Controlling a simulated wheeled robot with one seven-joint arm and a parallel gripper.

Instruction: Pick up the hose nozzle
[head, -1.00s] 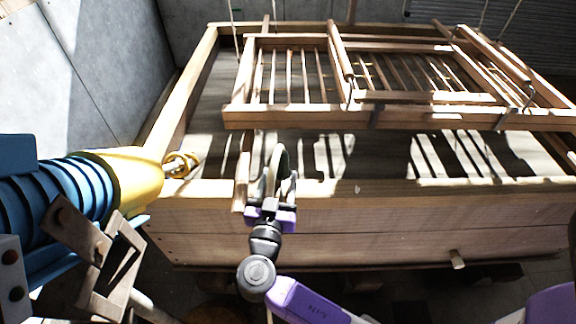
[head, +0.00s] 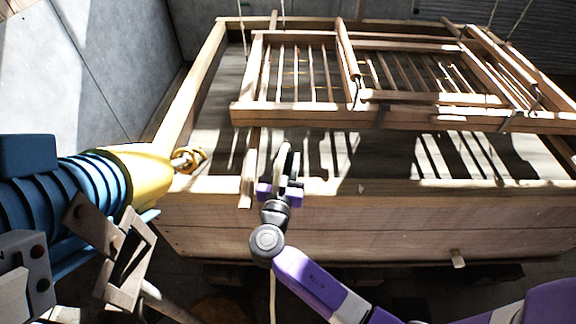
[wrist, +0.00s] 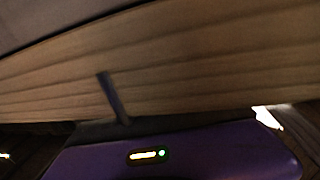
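My gripper (head: 284,168) is at the front rim of the wooden vat in the head view, pointing away from me over its edge. A pale, curved, narrow piece (head: 281,160) shows at its fingers; I cannot tell whether it is the hose nozzle or whether it is gripped. A thin pale line like a hose (head: 272,296) hangs below the arm. The wrist view shows my purple gripper body (wrist: 175,155) and a dark bar (wrist: 113,97) against blurred wood planks. No nozzle can be made out there.
A yellow cone with a brass-coloured end (head: 188,158) and a blue ribbed body stands close on the left.

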